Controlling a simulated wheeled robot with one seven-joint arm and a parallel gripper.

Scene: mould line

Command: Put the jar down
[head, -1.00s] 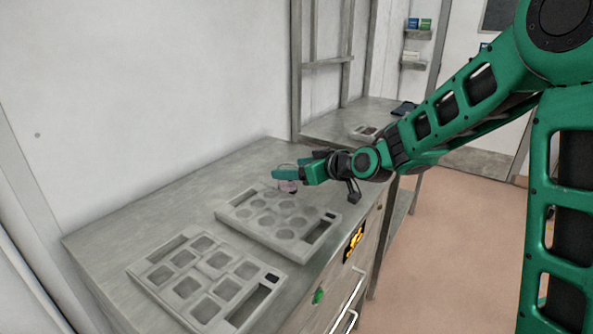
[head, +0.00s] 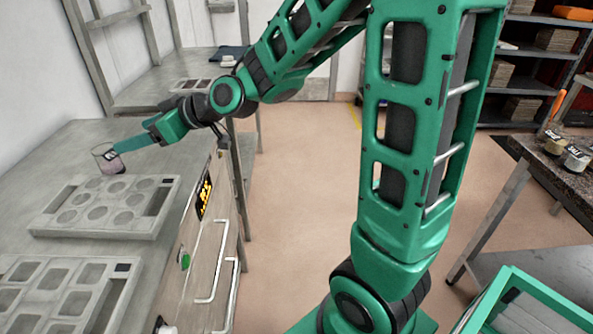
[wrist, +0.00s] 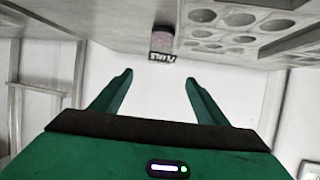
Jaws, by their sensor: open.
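The jar (head: 108,160) is a small clear container with purple-pink contents. It stands upright on the grey bench, close behind the tray with round recesses (head: 148,232); I cannot tell if it touches the tray. In the wrist view the jar (wrist: 162,38) appears upside down, with a dark lettered label, past the fingertips. My gripper (head: 122,145) is level beside the jar. In the wrist view its two green fingers (wrist: 158,78) are spread, with nothing between them and a gap to the jar.
A second tray with square recesses (head: 72,272) lies nearer on the bench (head: 40,165). A metal frame (head: 120,104) stands behind. The bench front has handles and a lit panel (head: 204,196). Open floor (head: 300,190) lies to the right, with another table (head: 555,185) and shelves beyond.

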